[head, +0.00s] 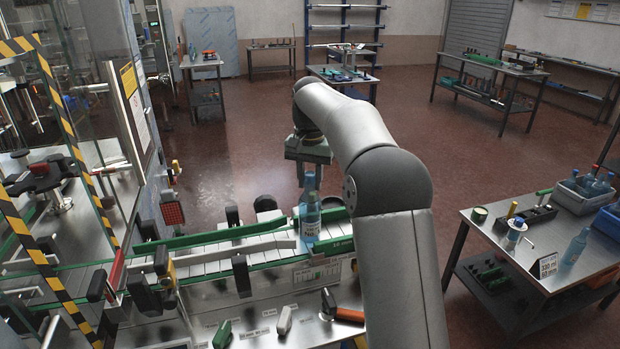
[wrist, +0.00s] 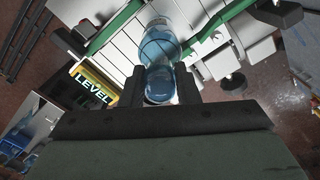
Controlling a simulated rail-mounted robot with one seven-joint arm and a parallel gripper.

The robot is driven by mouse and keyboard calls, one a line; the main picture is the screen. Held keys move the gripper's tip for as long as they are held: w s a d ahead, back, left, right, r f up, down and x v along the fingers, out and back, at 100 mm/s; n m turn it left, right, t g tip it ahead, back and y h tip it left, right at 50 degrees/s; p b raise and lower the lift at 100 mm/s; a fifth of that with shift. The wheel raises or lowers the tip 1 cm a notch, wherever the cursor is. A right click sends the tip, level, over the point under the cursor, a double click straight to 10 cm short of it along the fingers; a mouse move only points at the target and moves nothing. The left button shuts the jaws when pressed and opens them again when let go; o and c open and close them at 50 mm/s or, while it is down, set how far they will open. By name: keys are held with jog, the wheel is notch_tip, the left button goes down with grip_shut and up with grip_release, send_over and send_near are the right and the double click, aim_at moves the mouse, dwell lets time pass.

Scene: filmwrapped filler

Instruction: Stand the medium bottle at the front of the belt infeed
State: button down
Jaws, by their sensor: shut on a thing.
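Green guide rails (head: 190,238) flank the belt, with black knobs and clamps along them. A striped machine frame (head: 62,110) stands at left. The right table (head: 556,229) holds another blue bottle (head: 575,247) and a grey crate (head: 578,200) of bottles. The floor between is clear.

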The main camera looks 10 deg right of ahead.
jog(key=c, duration=1.1)
grip_release()
jog(key=shift+f, duration=0.1)
notch_tip(320, 180, up, 11)
jog(key=shift+w+r, duration=0.1)
jog(key=shift+r, duration=0.6)
jog(key=s+f+n, duration=0.2)
jog(key=s, duration=0.6)
jog(key=s+f+n, duration=0.1)
jog(key=s+f, duration=0.1)
jog(key=s, duration=0.5)
jog(key=s+f+n, duration=0.1)
jog(key=s+f, duration=0.7)
jog(key=s, duration=0.4)
jog(key=s+f+n+t, duration=0.1)
jog(key=s+f, duration=0.7)
jog(key=s, duration=0.3)
jog(key=shift+s+f+n, duration=0.3)
jog(key=shift+s, duration=0.05)
